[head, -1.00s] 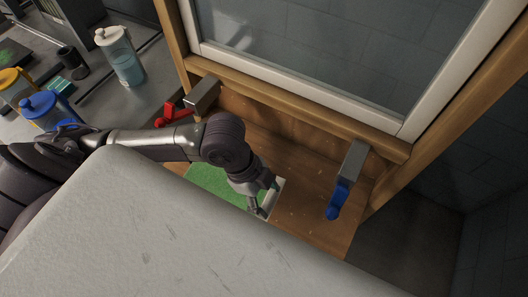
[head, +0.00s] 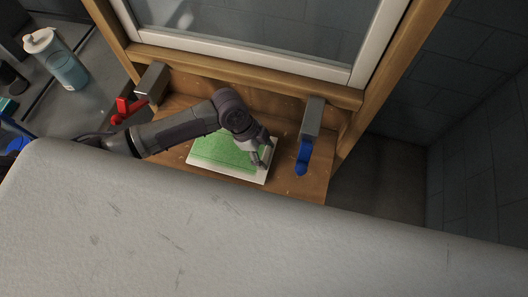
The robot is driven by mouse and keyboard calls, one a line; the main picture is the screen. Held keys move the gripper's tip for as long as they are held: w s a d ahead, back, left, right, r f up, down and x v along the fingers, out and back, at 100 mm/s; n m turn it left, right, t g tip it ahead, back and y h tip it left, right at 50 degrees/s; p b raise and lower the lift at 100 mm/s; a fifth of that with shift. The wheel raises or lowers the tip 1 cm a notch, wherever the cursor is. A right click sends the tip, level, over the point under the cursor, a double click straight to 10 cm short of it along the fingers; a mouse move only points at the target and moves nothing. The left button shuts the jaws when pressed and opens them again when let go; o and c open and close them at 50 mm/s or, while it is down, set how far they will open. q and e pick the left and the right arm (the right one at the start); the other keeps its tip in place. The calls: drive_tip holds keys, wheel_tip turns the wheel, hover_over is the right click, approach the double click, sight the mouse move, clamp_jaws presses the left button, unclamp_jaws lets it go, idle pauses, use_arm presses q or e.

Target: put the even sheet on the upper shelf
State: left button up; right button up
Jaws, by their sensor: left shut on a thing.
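A flat sheet (head: 222,150), green on top with a white border, shows over the wooden ledge below the window. My left gripper (head: 262,157) is shut on the sheet at its right end. The fingers cover a small part of the sheet there. I cannot tell whether the sheet rests on the ledge or hangs just above it. My right gripper is not in view. I cannot make out which surface is the upper shelf.
A large pale scuffed surface (head: 200,230) fills the foreground. Grey clamps with a red handle (head: 127,108) and a blue handle (head: 303,157) flank the sheet. A pale-blue bottle (head: 62,64) stands at left. The window frame (head: 245,58) rises behind.

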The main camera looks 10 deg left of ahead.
use_arm(q)
drive_tip(key=shift+f, duration=0.6)
drive_tip(key=o, duration=1.2)
drive_tip(key=shift+o, duration=0.2)
drive_tip(key=shift+r, duration=0.25)
drive_tip(key=p+v, duration=1)
drive_tip(key=v, duration=0.1)
drive_tip(key=shift+a+r+p, duration=0.25)
drive_tip(key=shift+p, duration=0.05)
